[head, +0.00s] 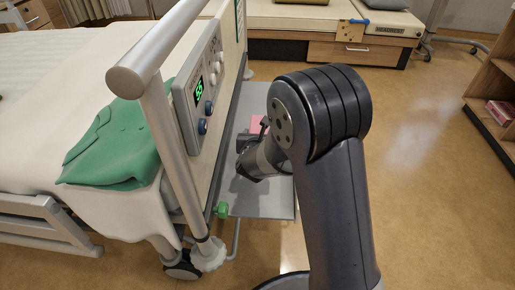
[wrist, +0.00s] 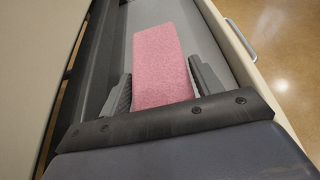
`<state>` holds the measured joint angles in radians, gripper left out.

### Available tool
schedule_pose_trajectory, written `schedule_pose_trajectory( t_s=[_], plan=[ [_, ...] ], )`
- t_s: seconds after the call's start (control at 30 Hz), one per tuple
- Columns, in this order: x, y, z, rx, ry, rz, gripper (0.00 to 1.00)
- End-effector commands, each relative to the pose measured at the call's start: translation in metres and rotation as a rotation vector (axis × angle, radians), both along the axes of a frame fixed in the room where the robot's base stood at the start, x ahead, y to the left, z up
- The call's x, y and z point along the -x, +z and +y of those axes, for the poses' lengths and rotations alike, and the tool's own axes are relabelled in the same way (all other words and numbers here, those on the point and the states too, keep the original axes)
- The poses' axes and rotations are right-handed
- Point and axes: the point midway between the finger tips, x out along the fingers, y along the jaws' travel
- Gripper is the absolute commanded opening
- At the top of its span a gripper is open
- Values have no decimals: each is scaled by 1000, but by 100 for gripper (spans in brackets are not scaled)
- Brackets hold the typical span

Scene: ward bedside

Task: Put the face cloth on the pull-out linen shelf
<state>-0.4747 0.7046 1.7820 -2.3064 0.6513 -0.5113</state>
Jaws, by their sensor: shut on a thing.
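The face cloth is a pink folded block (wrist: 161,60) between the two fingers of my gripper (wrist: 160,78) in the wrist view. My gripper is shut on it. In the head view only a small pink part of the cloth (head: 257,122) shows beyond my gripper (head: 250,142); my arm hides the rest. The pull-out linen shelf is a flat grey panel (head: 268,200) at the bed end, under my gripper. In the wrist view its grey surface (wrist: 207,45) lies behind the cloth. I cannot tell whether the cloth touches it.
The bed's end board with a control panel (head: 200,85) and a pale rail (head: 165,120) stands close left of my gripper. A green cloth (head: 115,145) lies on the bed. A cream edge with a metal handle (wrist: 250,46) borders the shelf. Open floor (head: 415,160) lies to the right.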

Motion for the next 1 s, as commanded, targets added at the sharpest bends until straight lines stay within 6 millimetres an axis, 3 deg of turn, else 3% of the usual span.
schedule_pose_trajectory(
  t_s=[0.03,0.1,0.5,0.87,0.9,1.0],
  plan=[
    [0,-17,0,1,-1,3,39],
    [0,-30,0,2,0,2,39],
    [0,-77,0,1,-1,1,39],
    [0,-78,0,0,-1,0,39],
    [0,-79,0,0,-1,0,62],
    [0,-79,0,0,-1,0,70]
  ],
)
